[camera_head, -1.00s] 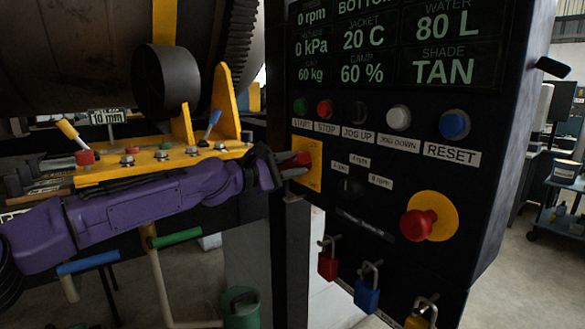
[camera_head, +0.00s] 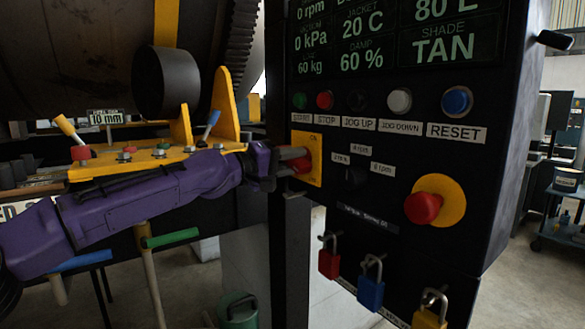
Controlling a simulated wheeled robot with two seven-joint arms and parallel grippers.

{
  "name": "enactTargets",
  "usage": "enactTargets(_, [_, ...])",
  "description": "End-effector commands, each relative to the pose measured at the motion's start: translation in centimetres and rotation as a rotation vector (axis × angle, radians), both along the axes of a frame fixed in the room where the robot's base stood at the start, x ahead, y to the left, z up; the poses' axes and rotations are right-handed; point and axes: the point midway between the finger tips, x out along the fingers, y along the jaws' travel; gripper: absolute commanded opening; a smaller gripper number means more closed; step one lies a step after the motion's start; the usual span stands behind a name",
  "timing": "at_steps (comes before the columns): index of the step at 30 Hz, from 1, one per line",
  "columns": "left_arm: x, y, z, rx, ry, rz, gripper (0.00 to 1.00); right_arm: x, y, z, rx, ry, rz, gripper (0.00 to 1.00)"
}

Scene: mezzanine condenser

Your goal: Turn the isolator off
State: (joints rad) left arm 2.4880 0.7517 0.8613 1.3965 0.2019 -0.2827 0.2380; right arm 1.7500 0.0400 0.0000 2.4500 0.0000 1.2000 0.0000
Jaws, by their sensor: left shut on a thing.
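The isolator is a red handle (camera_head: 302,166) on a yellow plate (camera_head: 316,158) at the left edge of the black control panel. An "ON" label shows at the top of the plate. My left gripper (camera_head: 296,160), on the purple arm from the left, is shut on the red handle. The fingers cover part of the handle, so its exact angle is hard to tell. My right gripper is not in view.
The panel (camera_head: 400,240) carries several push buttons, a red emergency stop (camera_head: 423,207) on a yellow disc, and red (camera_head: 329,262), blue (camera_head: 370,291) and yellow (camera_head: 430,316) padlocks below. A yellow bracket (camera_head: 160,163) with small levers stands behind my left arm.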

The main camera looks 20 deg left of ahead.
Motion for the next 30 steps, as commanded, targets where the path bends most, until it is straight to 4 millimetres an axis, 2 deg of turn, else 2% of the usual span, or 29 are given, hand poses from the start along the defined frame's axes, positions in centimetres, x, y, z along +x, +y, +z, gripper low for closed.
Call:
enactTargets(3, [0.0, -0.1, -0.5, 0.085, -0.064, -0.002, 0.00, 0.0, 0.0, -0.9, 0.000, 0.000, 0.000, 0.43])
enactTargets(15, [0.1, 0.0, -0.6, 0.302, -0.229, -0.003, 0.00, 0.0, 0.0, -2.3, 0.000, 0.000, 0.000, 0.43])
enactTargets(30, [0.1, 0.0, -0.6, 0.382, -0.290, -0.005, 0.00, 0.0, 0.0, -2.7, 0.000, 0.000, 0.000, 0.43])
